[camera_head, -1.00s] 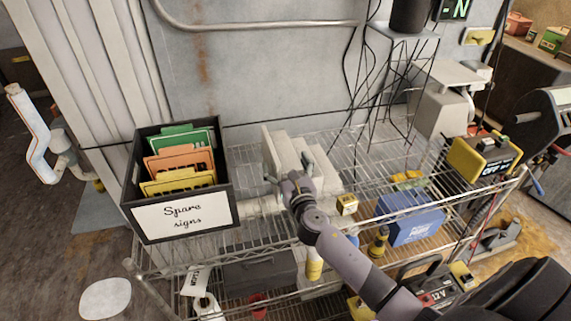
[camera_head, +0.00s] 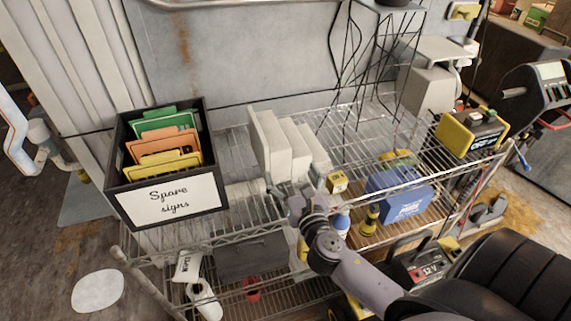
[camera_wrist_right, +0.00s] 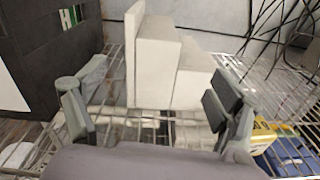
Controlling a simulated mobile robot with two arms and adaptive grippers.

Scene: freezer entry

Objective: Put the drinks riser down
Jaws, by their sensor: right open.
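The drinks riser (camera_head: 284,148) is a white stepped block with a tall back panel. It stands on the top wire shelf (camera_head: 232,150), just right of the sign box. In the right wrist view the riser (camera_wrist_right: 165,68) shows ahead of and between my fingers, with its steps descending to the right. My right gripper (camera_head: 288,192) is just in front of the riser at the shelf's front side. In the wrist view the gripper (camera_wrist_right: 150,105) has its fingers wide apart with nothing held between them. My left gripper is not in view.
A black "Spare signs" box (camera_head: 171,200) stands close on the left. A small yellow box (camera_head: 337,181) and a blue box (camera_head: 402,205) are to the right. A black wire stand (camera_head: 365,65) is behind right. Bare shelf lies between the riser and the stand.

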